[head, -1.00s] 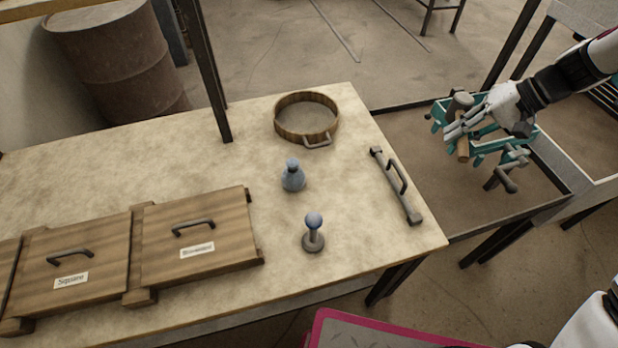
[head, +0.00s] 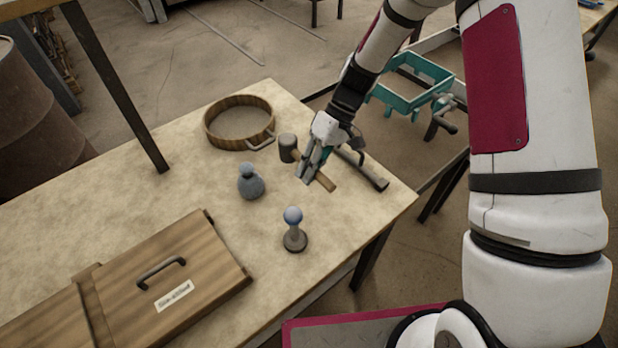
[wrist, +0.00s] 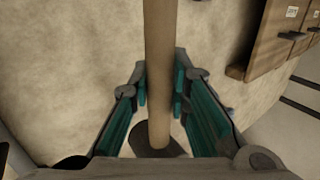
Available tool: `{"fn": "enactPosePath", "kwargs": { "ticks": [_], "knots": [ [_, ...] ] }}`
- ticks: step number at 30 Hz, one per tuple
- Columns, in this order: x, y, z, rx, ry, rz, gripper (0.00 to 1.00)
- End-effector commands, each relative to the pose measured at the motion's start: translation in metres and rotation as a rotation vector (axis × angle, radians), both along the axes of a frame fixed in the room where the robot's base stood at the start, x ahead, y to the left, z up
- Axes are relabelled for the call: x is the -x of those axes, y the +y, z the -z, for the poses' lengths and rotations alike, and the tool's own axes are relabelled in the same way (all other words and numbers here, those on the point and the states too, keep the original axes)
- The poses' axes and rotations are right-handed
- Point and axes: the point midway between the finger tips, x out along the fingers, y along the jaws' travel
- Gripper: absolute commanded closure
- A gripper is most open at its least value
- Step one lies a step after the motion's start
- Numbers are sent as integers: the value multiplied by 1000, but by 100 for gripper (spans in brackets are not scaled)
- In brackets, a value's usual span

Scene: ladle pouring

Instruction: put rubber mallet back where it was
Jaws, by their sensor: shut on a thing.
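The rubber mallet has a dark grey head (head: 288,148) and a pale wooden handle (head: 325,182). My gripper (head: 311,170) is shut on the handle, with the head to the left of the fingers and the handle end to the right. The mallet is over the right part of the table (head: 352,222), close to a grey bar (head: 362,170); I cannot tell whether it touches the table. In the wrist view the handle (wrist: 159,60) runs between the teal finger pads, with a dark shape at its lower end.
A round wooden sieve (head: 210,133) stands behind and left. A blue-grey flask (head: 251,185) and a blue-knobbed stamp (head: 294,232) stand in front. A lidded wooden box (head: 165,285) is at lower left. A teal rack (head: 405,100) is beyond the table.

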Motion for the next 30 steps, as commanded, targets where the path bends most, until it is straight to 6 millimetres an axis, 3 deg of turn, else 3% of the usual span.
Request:
{"fn": "enactPosePath", "kwargs": {
  "ticks": [11,22,23,24,30],
  "knots": [
    [0,0,38,0,-1,1,100],
    [-1,0,43,0,-2,1,100],
    [-1,0,43,0,-1,2,81],
    [-1,0,43,0,-2,1,75],
    [-1,0,43,0,-2,1,75]
  ]
}}
